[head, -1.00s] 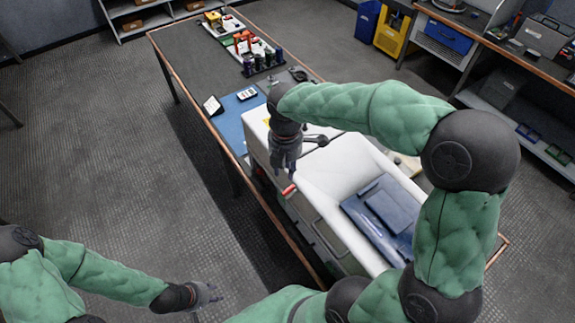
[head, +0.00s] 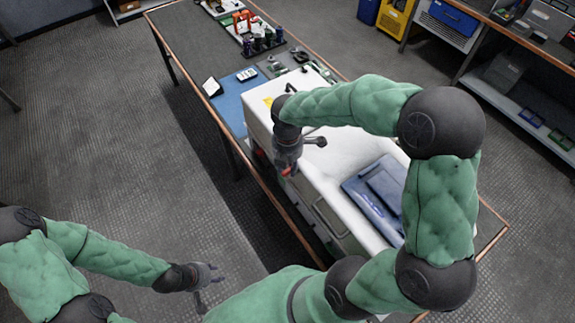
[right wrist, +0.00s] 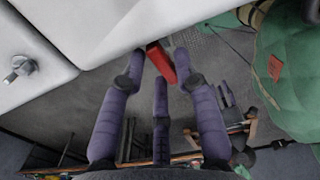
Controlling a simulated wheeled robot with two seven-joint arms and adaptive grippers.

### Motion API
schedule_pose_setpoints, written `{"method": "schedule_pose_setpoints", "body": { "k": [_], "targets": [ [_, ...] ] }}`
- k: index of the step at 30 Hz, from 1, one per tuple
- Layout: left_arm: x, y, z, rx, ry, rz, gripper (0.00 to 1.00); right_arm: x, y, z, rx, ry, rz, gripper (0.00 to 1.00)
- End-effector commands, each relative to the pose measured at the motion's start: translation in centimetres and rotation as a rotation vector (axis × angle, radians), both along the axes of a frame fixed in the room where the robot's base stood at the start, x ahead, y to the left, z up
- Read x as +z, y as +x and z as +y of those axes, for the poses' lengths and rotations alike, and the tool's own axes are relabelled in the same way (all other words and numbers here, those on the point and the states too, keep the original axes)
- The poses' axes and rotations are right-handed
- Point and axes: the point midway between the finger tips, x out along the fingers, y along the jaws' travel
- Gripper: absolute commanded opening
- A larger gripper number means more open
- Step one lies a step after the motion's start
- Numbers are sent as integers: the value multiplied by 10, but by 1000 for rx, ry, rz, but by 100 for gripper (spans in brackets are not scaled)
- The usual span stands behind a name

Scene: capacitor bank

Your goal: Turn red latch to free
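The red latch (head: 291,172) is a small red bar at the side of the white cabinet (head: 262,110). In the head view my right gripper (head: 287,166) is right at it and partly hides it. That gripper looks open; contact is unclear. My left gripper (head: 208,281) is open and empty, low at the left over the floor, away from the cabinet.
The cabinet stands on a long table (head: 185,50) with a wooden edge. A blue panel (head: 382,198) lies on its top. A bolt (right wrist: 19,68) sticks out of a pale surface. A blue mat (head: 232,100) and several small parts lie farther back. The floor at left is clear.

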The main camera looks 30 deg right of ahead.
Motion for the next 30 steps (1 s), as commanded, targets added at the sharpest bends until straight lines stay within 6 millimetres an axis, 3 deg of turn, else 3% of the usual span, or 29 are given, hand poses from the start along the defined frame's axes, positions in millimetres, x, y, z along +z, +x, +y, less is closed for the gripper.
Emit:
{"method": "schedule_pose_setpoints", "body": {
  "k": [7,10,11,23,30],
  "targets": [
    [0,0,0,0,0,0,36,0,0,0,0,0,0,31],
    [0,0,0,0,0,0,36,0,0,0,0,0,0,3],
    [0,0,0,0,0,0,36,0,0,0,0,0,0,0],
    [5,0,0,0,0,0,36,1,0,1,42,1,1,0],
    [21,0,0,0,0,0,36,2,-1,1,185,2,2,0]
  ]
}}
